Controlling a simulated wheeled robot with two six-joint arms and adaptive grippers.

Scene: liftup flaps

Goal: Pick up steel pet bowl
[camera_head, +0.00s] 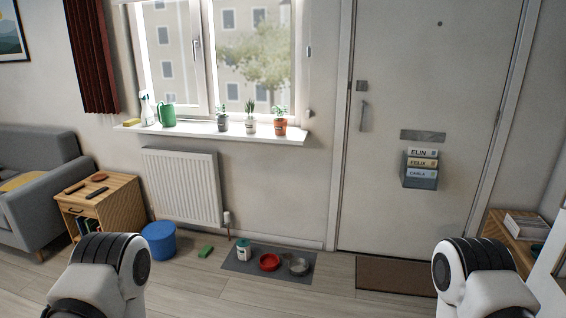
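The steel pet bowl (298,266) is a small round silver-grey bowl. It sits upright on a dark grey mat (238,267) on the floor, below the window and left of the door. A red bowl (269,262) stands just left of it, and a teal-and-white canister (243,249) stands further left on the same mat. White arm links of mine show at the lower left and lower right. Neither of my grippers is in view. The bowl's inside is too small to make out clearly.
A blue bucket (158,241) and a green sponge-like block (205,251) are on the floor left of the mat. A brown doormat (396,276) lies at the door (430,120). A radiator (183,187) hangs on the wall. The wooden floor before the mat looks clear.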

